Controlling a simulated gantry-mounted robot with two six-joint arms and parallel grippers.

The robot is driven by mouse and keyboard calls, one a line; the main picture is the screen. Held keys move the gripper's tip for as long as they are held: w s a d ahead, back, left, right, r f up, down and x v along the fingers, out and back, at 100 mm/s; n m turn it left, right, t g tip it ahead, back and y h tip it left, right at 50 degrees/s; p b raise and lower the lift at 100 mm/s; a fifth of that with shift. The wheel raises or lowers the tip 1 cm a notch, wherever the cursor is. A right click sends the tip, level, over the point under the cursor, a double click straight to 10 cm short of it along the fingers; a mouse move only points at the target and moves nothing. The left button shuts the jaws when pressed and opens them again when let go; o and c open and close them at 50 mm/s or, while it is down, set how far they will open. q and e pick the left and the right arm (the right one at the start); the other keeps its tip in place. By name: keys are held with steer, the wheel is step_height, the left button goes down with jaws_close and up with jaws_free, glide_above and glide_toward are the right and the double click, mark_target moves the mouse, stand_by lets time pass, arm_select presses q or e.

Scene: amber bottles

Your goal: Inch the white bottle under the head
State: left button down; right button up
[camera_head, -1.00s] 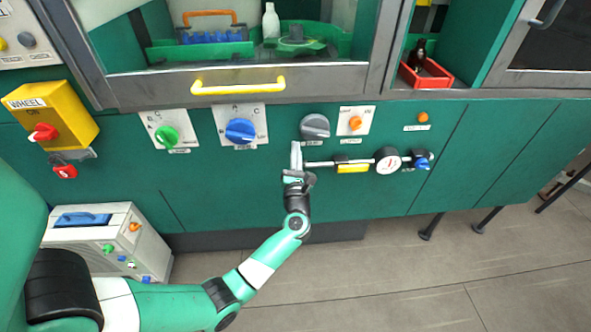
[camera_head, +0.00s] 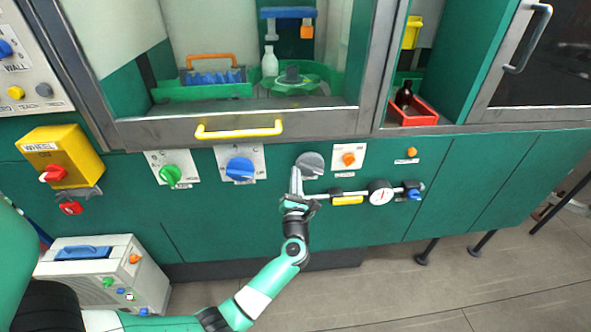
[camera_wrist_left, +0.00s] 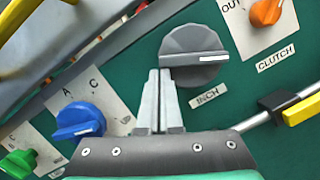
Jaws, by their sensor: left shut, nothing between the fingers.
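The white bottle (camera_head: 269,62) stands upright behind the cabinet's front, at the left edge of a green round wheel (camera_head: 293,82). A blue bar with an orange block, perhaps the head (camera_head: 287,13), is higher up and to the right of the bottle. The grey INCH knob (camera_head: 309,163) is on the green panel below; it also shows in the left wrist view (camera_wrist_left: 200,55), with a white mark on its handle. My left gripper (camera_head: 296,172) is shut and empty. Its fingertips (camera_wrist_left: 159,73) are at the knob's lower left edge, by the handle's left end; contact is unclear.
A blue knob (camera_head: 240,168) and a green knob (camera_head: 170,174) are left of the gripper. The orange CLUTCH knob (camera_head: 348,159) is to the right. A rail with a gauge (camera_head: 381,192) runs close by on the right. A yellow handle (camera_head: 239,131) juts out above.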

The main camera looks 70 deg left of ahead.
arm_select(q)
steer(key=shift+w+r+m, duration=0.15)
steer(key=shift+r+m, duration=0.15)
steer(key=shift+m, duration=0.2)
arm_select(e)
steer(key=shift+r, duration=0.6)
arm_select(q)
steer(key=s+d+f, duration=0.5)
steer(key=s+d, duration=0.1)
steer(key=d, duration=0.2)
steer(key=shift+d+f, duration=0.25)
steer(key=shift+d, duration=0.05)
arm_select(e)
steer(key=shift+s+a, duration=0.2)
steer(key=shift+a, duration=0.1)
